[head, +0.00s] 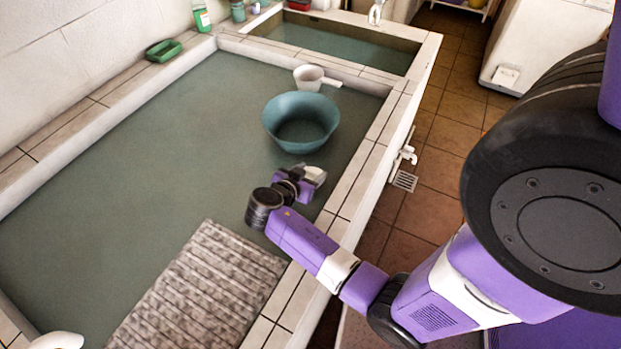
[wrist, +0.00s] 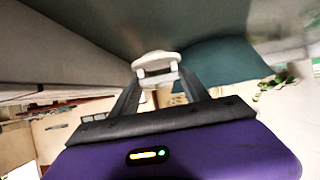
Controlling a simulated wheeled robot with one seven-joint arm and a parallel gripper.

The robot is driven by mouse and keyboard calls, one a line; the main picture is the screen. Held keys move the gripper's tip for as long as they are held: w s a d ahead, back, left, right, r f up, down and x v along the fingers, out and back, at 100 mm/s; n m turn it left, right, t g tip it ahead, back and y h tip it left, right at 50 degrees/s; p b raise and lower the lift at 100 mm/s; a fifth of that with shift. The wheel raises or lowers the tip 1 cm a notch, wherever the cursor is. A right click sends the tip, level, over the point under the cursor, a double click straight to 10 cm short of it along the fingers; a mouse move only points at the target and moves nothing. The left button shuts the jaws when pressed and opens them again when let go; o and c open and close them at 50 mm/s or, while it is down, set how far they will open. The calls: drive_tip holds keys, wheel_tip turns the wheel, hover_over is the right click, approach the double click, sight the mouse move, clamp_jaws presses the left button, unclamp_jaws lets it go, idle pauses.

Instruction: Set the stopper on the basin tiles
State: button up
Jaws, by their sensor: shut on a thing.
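My gripper (head: 303,184) is over the large basin's water, just left of the tiled right rim. In the wrist view, its two dark fingers are shut on the stopper (wrist: 156,60), a small whitish piece held at the fingertips. Only a pale bit of the stopper (head: 316,173) shows in the head view, at the end of the gripper. The basin tiles (head: 353,192) form a pale rim around the water; the stretch beside my gripper is bare. I cannot tell exactly how high the stopper is above the water.
A teal bowl (head: 300,118) floats just beyond my gripper, with a white dipper (head: 311,77) behind it. A grey ribbed washboard (head: 205,290) slopes at the near side. A green soap dish (head: 163,50) sits on the left rim. A white tap (head: 405,155) juts from the outer wall.

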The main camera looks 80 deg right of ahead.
drive_tip(key=shift+f, duration=1.6)
drive_tip(key=shift+f, duration=0.2)
drive_tip(key=o, duration=1.3)
drive_tip(key=shift+o, duration=0.2)
drive_tip(key=shift+r, duration=0.2)
drive_tip(key=b+v, duration=0.1)
drive_tip(key=v, duration=1.1)
drive_tip(key=shift+b, duration=0.3)
